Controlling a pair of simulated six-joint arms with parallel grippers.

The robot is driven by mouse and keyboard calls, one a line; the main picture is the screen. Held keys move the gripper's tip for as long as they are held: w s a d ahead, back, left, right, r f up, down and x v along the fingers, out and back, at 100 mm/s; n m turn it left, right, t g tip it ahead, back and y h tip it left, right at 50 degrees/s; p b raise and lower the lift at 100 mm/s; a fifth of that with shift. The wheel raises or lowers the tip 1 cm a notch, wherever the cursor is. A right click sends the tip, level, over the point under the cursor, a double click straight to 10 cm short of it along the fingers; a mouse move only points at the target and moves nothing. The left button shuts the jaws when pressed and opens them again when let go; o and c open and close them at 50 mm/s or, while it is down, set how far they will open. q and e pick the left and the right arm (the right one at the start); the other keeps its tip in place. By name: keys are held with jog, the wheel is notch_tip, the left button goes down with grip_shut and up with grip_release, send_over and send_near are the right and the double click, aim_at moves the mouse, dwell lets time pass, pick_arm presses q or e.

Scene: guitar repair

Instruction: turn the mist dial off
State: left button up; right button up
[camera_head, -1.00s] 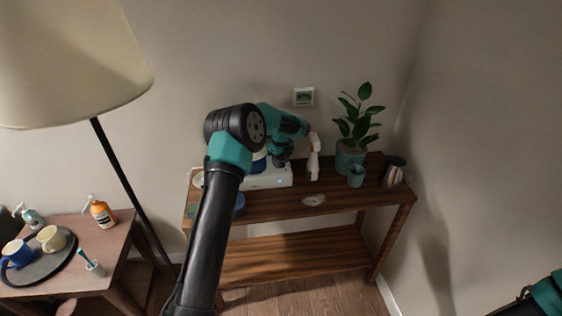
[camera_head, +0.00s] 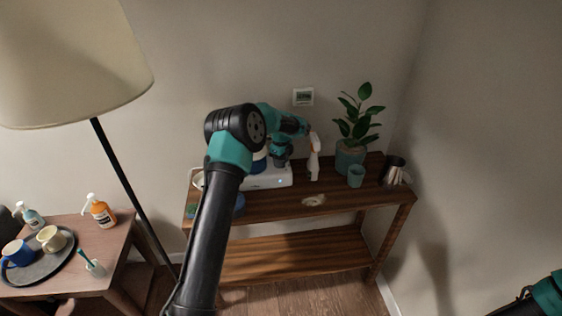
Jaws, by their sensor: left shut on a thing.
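A white flat unit (camera_head: 268,179) with a small light on its front stands on the wooden shelf table, partly hidden by my left arm. A blue and white rounded part (camera_head: 259,163) shows on top of it. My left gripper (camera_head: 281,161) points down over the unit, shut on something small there. The dial itself is hidden behind the gripper, so I cannot tell its setting. Of my right arm only a link shows at the lower right edge; its gripper is out of view.
A white spray bottle (camera_head: 314,160) stands close right of my left gripper. A potted plant (camera_head: 350,153), a teal cup (camera_head: 356,176) and a metal pitcher (camera_head: 393,171) stand further right. A floor lamp (camera_head: 134,190) and a side table (camera_head: 118,250) are left. The shelf table's front (camera_head: 275,207) is mostly clear.

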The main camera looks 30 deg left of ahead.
pick_arm(q)
jog(key=o, duration=0.9)
jog(key=shift+o, duration=0.2)
jog(key=shift+r, duration=0.1)
notch_tip(320, 180, up, 17)
jog(key=shift+r, duration=0.1)
